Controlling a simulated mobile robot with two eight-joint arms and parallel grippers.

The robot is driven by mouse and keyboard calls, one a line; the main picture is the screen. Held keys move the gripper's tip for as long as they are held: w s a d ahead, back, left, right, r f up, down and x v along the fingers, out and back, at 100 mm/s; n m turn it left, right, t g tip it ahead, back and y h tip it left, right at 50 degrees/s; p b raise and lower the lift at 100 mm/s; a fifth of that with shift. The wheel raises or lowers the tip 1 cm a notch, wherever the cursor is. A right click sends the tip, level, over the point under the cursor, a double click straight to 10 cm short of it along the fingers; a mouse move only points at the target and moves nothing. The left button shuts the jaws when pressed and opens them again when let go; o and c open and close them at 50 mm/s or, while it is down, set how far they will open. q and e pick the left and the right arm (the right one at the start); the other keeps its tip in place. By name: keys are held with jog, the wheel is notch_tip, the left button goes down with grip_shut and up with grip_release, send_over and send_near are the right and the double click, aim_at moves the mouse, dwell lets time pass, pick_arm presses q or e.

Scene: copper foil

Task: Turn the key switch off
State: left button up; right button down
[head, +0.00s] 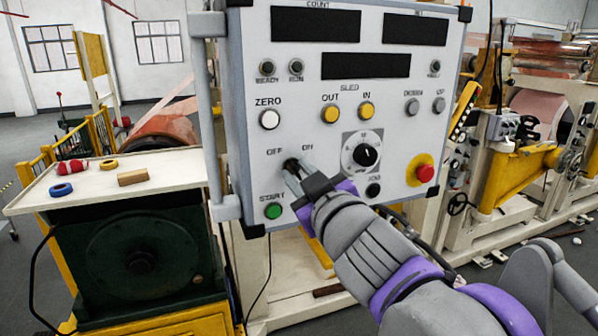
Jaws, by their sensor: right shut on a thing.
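The key switch (291,163) is on the lower left of the grey control panel (314,132), below the labels OFF and ON. My right gripper (296,172) reaches up from the lower right, and its fingertips are shut on the key switch. The fingers cover most of the switch, so I cannot tell which way the key points. My left gripper is not in view.
Close to my right gripper are the green START button (273,211), a black dial (365,155) and a red emergency button (426,173). A side table (100,187) at left holds tape rolls and a wooden block. Machinery stands at right.

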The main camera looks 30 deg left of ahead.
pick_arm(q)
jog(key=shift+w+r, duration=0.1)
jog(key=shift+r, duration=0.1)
pick_arm(e)
jog(key=shift+r+n, duration=0.1)
jog(key=shift+n, duration=0.4)
jog(key=c, duration=1)
grip_release()
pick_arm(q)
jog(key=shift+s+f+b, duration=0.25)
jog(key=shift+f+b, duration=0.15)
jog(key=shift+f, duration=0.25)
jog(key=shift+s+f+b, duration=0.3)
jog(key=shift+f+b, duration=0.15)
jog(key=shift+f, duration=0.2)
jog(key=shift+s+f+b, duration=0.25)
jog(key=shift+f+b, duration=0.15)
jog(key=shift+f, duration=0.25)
pick_arm(e)
jog(key=shift+v, duration=5.4)
